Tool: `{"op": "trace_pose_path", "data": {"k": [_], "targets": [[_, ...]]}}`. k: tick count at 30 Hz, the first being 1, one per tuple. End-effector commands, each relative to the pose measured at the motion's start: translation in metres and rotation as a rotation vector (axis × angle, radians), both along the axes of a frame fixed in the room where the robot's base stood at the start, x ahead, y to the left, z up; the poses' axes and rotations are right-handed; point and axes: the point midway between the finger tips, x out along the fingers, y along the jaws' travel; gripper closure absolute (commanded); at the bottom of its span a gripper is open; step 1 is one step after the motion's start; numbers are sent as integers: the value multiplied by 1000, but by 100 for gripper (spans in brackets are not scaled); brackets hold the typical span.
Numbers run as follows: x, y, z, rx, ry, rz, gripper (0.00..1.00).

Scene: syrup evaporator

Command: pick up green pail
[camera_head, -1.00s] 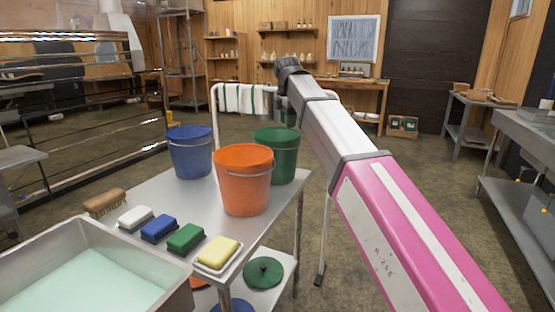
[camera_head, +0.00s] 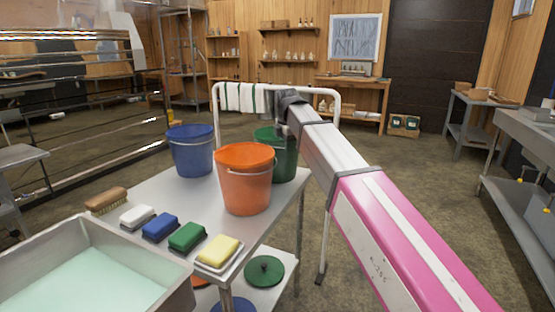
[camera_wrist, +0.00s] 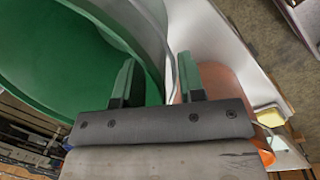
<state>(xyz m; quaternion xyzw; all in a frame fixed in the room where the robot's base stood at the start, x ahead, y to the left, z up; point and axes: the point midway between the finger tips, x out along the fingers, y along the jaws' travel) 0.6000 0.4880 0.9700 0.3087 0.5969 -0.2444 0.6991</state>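The green pail (camera_head: 284,165) stands upright at the cart's far right corner, partly hidden by the orange pail and my arm. In the head view my arm's end is over its right side, and the fingers are hard to make out there. In the wrist view my gripper (camera_wrist: 156,68) is open, with two fingers apart. The green pail (camera_wrist: 60,80) fills the left of that view. Its rim and wall run between the fingers, the left finger over the inside and the right finger outside. I cannot tell whether either finger touches it.
The orange pail (camera_head: 245,182) is close in front of the green pail, and a blue pail (camera_head: 190,152) stands to the left. Several sponges, a brush (camera_head: 106,200) and a basin (camera_head: 178,283) are nearer. Floor right of the cart is open.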

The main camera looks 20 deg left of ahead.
Motion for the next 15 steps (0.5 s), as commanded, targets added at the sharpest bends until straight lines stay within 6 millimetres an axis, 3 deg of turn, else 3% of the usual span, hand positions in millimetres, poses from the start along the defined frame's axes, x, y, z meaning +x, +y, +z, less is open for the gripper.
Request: {"op": "trace_pose_path", "data": {"k": [6,9,10,15], "targets": [[0,0,-1,0,0,0,64],[0,0,-1,0,0,0,96],[0,0,-1,0,0,0,100],[0,0,-1,1,-1,0,100]]}}
